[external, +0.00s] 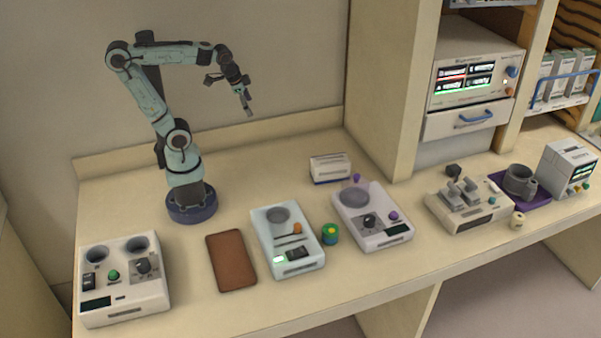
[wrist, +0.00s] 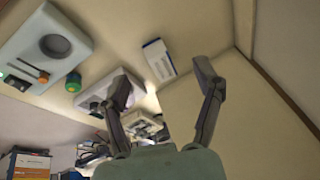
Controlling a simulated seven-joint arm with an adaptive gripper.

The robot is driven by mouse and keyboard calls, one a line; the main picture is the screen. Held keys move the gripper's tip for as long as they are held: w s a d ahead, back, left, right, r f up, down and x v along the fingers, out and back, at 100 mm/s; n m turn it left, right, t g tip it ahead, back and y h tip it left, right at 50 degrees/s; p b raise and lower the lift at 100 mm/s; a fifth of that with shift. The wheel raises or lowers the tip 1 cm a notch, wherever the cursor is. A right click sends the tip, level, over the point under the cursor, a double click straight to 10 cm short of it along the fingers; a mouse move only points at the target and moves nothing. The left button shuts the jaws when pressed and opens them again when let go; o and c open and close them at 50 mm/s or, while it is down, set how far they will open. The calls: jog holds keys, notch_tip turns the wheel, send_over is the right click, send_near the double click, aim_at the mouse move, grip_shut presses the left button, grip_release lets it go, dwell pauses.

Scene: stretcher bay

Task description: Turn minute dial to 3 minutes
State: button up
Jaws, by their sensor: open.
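Two devices carry a black round dial, and I cannot tell from the markings which is the minute dial. One dial (external: 143,264) is on the white two-cup device (external: 125,308) at the front left. The other dial (external: 370,221) is on the white device with a round plate and purple knobs (external: 386,243), right of centre. My gripper (external: 247,104) is open and empty, high above the counter and apart from both dials. In the wrist view its spread fingers (wrist: 163,84) show, and the left finger partly covers the purple-knob device (wrist: 93,95). Dial settings are too small to read.
A pale device with an orange knob (external: 265,242), a brown pad (external: 231,260) and a green-yellow jar (external: 330,234) stand between the two dial devices. A white-blue box (external: 330,168) is behind. A multi-lever device (external: 468,205) and shelf tower stand right.

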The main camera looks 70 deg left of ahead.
jog(key=w+d+r+m+t, duration=0.2)
jog(key=w+d+r+m, duration=0.15)
jog(key=w, duration=0.65)
jog(key=m+g+h, duration=0.3)
jog(key=m+h, duration=0.2)
send_over(369, 218)
jog(key=s+a, duration=0.2)
jog(key=f, duration=2.3)
jog(key=shift+w+f, duration=0.15)
jog(key=shift+w, duration=0.1)
jog(key=x, duration=0.5)
jog(key=shift+s, duration=0.1)
jog(key=shift+w+d+f, duration=0.2)
jog(key=shift+f, duration=0.3)
jog(key=c, duration=1.2)
